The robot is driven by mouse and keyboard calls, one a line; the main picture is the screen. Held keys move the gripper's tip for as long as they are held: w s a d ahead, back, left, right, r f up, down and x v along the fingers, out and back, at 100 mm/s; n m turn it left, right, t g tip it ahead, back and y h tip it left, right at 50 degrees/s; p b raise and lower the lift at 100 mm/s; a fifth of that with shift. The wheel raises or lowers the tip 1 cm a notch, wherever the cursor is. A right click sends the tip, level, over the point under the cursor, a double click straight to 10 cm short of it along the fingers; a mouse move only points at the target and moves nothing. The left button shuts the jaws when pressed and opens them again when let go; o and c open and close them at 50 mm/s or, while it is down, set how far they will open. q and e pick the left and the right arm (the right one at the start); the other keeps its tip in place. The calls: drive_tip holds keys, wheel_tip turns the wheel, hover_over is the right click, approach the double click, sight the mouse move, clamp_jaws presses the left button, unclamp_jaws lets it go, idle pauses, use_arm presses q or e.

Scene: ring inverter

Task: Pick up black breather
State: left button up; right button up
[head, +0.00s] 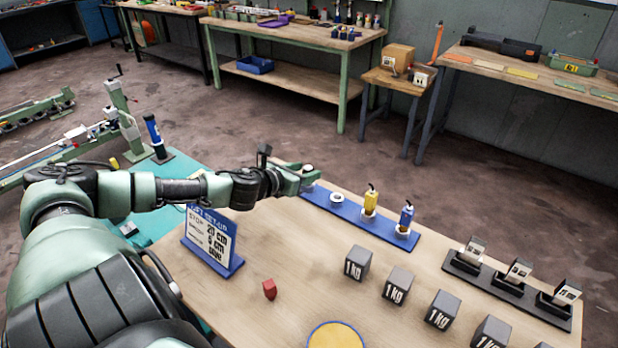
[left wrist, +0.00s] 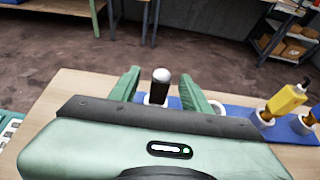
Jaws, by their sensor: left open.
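The black breather (left wrist: 160,92), a dark upright cylinder with a silver-white rounded cap, stands in a white ring on the blue strip. In the head view only its pale cap (head: 308,168) shows clearly, at the strip's far left end. My left gripper (head: 307,182) is over that end. In the left wrist view its two green fingers (left wrist: 160,78) are apart, one on each side of the breather. Whether they touch it I cannot tell. My right gripper is not in view.
The blue strip (head: 350,218) also has an empty white ring (head: 336,198), a yellow bottle (head: 370,201) and a blue bottle (head: 405,216).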

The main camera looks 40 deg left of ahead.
sight(307, 169)
use_arm(q)
drive_tip(key=x, duration=0.2)
drive_tip(key=p+x, duration=0.1)
drive_tip(key=shift+w+r, duration=0.1)
drive_tip(key=shift+w, duration=0.3)
drive_tip(key=shift+w+f, duration=0.3)
drive_tip(key=shift+w, duration=0.2)
drive_tip(key=shift+c, duration=0.4)
clamp_jaws()
